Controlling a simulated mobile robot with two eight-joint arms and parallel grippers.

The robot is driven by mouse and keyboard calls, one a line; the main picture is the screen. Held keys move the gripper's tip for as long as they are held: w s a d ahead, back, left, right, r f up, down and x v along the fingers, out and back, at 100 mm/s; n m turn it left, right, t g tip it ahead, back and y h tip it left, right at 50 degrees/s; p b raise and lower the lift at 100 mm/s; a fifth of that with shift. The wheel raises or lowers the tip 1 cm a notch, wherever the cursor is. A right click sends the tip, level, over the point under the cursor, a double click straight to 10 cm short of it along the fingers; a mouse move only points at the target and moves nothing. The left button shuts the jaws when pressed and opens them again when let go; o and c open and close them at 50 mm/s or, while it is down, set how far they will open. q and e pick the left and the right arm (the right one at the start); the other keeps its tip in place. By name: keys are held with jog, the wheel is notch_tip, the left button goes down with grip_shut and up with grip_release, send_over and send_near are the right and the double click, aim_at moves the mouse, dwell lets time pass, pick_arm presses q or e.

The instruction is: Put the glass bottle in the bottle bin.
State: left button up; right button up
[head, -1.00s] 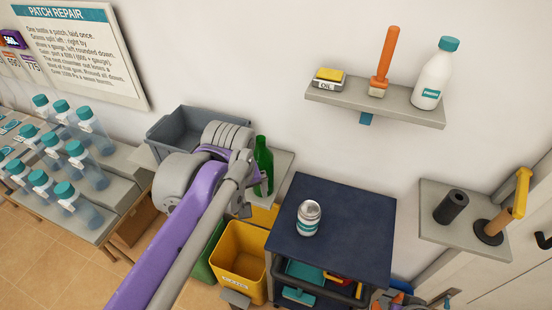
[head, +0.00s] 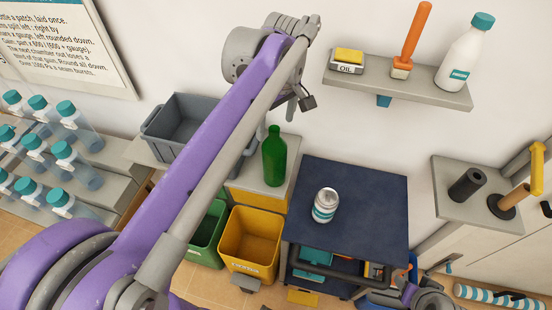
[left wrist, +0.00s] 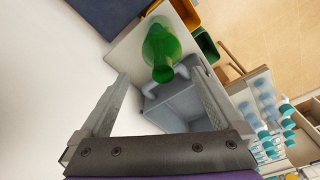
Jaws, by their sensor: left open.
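The green glass bottle (head: 274,160) stands upright on a light grey shelf, right of the grey crate (head: 153,132). A yellow bin (head: 247,262) and a green bin (head: 204,247) stand on the floor below; the yellow bin's label is too small to read. My left gripper (head: 306,98) is up above the bottle, open and empty. In the left wrist view the bottle (left wrist: 158,45) shows from above, beyond the open fingers and apart from them. Part of my right arm's end, with its gripper (head: 420,297), shows at the bottom right; its jaws are unclear.
A dark blue cart (head: 350,190) with a white can (head: 325,206) on top stands right of the bottle. A wall shelf (head: 400,85) with a white bottle is at upper right. Several clear bottles with teal caps (head: 62,150) stand at left.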

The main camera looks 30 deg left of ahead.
aim_at(273, 143)
pick_arm(q)
jog(key=f, duration=0.7)
jog(key=shift+s+a+f, duration=0.1)
jog(key=shift+a+f, duration=0.2)
jog(key=shift+f, duration=0.1)
jog(key=shift+c, duration=0.2)
